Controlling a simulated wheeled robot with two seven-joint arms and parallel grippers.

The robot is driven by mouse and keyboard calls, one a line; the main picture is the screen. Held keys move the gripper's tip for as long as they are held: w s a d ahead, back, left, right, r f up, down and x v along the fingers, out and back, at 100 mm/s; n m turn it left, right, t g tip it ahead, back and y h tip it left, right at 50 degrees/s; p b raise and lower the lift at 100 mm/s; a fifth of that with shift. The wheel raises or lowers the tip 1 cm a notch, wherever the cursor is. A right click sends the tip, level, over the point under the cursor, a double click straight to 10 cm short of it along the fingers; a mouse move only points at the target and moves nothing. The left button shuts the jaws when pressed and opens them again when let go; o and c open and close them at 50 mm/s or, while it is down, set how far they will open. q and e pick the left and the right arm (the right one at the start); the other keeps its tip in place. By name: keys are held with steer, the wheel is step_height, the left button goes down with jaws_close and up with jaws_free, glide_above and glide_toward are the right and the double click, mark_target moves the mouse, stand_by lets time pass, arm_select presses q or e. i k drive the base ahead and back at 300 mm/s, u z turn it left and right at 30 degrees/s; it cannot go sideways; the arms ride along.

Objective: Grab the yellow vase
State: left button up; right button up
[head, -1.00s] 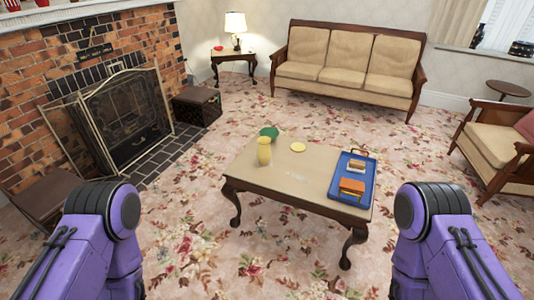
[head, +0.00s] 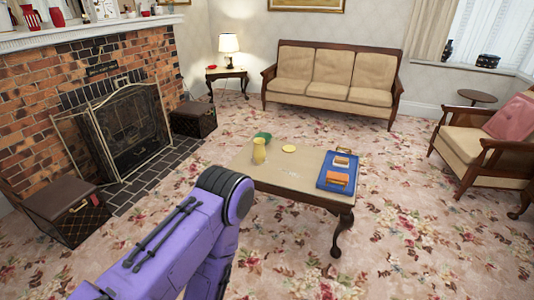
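The yellow vase (head: 259,151) stands upright on the left part of the low coffee table (head: 296,181) in the head view. My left arm reaches in from the bottom left, with its purple link in front of the table's near left corner. It hides part of that corner and the leg below. My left gripper is not in view. My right arm and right gripper are not in view.
On the table are a green object (head: 262,137), a yellow disc (head: 289,149) and a blue tray (head: 325,178) with small items. A brick fireplace with a screen (head: 128,130) is at left, a sofa (head: 335,77) behind, an armchair (head: 484,146) at right. Carpet right of the table is clear.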

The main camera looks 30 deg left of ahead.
mark_target(259, 155)
steer(key=u, duration=0.7)
steer(key=i, duration=0.7)
steer(key=u, duration=0.9)
steer(key=i, duration=1.1)
steer(key=z, duration=0.85)
steer(key=i, duration=0.9)
steer(key=z, duration=0.95)
